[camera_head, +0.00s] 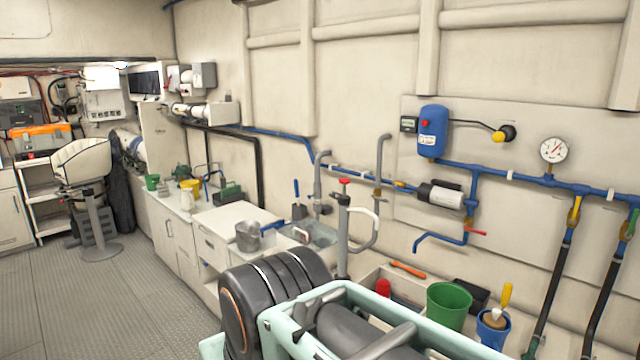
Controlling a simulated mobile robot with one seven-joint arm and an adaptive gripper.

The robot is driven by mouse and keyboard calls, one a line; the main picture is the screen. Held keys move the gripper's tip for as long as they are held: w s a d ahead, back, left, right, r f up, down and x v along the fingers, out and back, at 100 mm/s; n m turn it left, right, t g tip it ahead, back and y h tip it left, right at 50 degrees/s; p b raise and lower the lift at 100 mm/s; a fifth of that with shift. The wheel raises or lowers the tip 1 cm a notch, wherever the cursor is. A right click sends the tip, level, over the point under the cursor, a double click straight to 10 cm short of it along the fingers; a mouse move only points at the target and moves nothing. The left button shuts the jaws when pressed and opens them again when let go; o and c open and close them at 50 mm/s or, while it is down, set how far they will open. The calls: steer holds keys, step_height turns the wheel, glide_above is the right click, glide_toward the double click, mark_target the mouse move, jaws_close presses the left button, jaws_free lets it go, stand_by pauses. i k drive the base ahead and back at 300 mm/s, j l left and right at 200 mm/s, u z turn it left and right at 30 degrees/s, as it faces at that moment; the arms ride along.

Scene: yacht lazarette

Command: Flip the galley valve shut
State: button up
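No label that I can read marks the galley valve. Several valve handles show on the right wall. A red lever (476,232) sticks out to the right from the blue pipe below the white and black pump. A yellow lever (575,211) lies roughly in line with a dark hose descending from the blue pipe. A small yellow fitting (400,184) is on the pipe left of the pump. My gripper is out of view; only parts of my arm show at the bottom.
A blue tank (433,131), a pump (441,194) and a gauge (554,150) are on the wall. Below stand a green bucket (447,306) and a blue pot (493,328). A counter (235,222) runs along the wall. The floor (110,300) at left is clear.

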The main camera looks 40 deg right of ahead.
mark_target(578, 199)
steer(key=z, duration=2.7)
steer(key=i+j+z, duration=0.1)
steer(key=z, duration=0.35)
steer(key=j+z, duration=0.2)
steer(key=z, duration=0.25)
steer(key=j+z, duration=0.2)
steer(key=j, duration=0.2)
steer(key=i+j+z, duration=0.2)
steer(key=j, duration=0.2)
steer(key=j+z, duration=0.1)
steer(key=j, duration=0.65)
steer(key=k+j+z, duration=0.1)
steer(key=j, duration=0.6)
steer(key=z, duration=0.1)
steer(key=i+j, duration=0.05)
